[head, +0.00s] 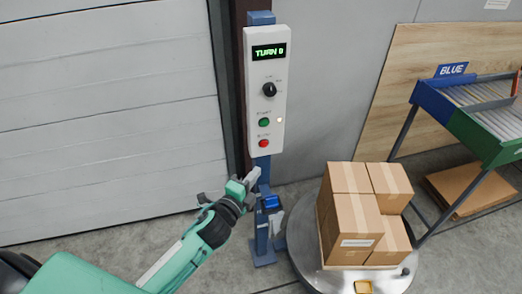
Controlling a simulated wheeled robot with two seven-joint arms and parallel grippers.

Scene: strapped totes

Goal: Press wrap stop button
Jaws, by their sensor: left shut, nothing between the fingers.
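A white control box (265,92) is mounted on a blue post and has a display reading "TURN 0". Below the display are a black knob (269,90), a green button (264,123) and a red button (263,143). The red one is the lowest; its small label is too small to read. My left gripper (254,177) is shut and empty, below the red button in the picture and in front of the post. It appears apart from the box. My right gripper is not in view.
Stacked cardboard boxes (352,210) stand on a round metal turntable (309,258) to the right of the post. A roller conveyor with a "BLUE" sign (452,70) is at the far right. A white panelled door (100,110) fills the left. Bare floor lies between.

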